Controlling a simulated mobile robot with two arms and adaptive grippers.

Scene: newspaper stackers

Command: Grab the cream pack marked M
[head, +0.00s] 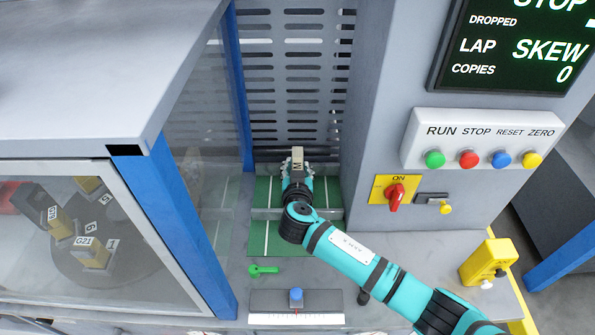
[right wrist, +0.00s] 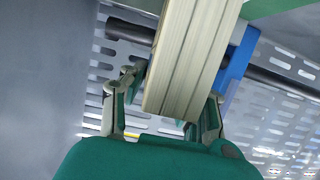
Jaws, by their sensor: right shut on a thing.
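The cream pack marked M (head: 297,154) is between the fingers of my right gripper (head: 297,168), at the back of the green-floored bay. In the right wrist view the cream pack (right wrist: 190,60) shows its layered side and fills the space between the fingers of the right gripper (right wrist: 170,105). The right gripper is shut on it. The pack's lower part is hidden by the gripper in the head view, and I cannot tell whether it touches the bay floor. My left gripper is not in view.
A slotted metal panel (head: 302,75) rises behind the bay. A blue post (head: 240,85) and clear panel stand left. A control cabinet (head: 380,120) with a red switch (head: 396,195) stands right. A green key-like piece (head: 263,270) and a ruler slider (head: 296,298) are in front.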

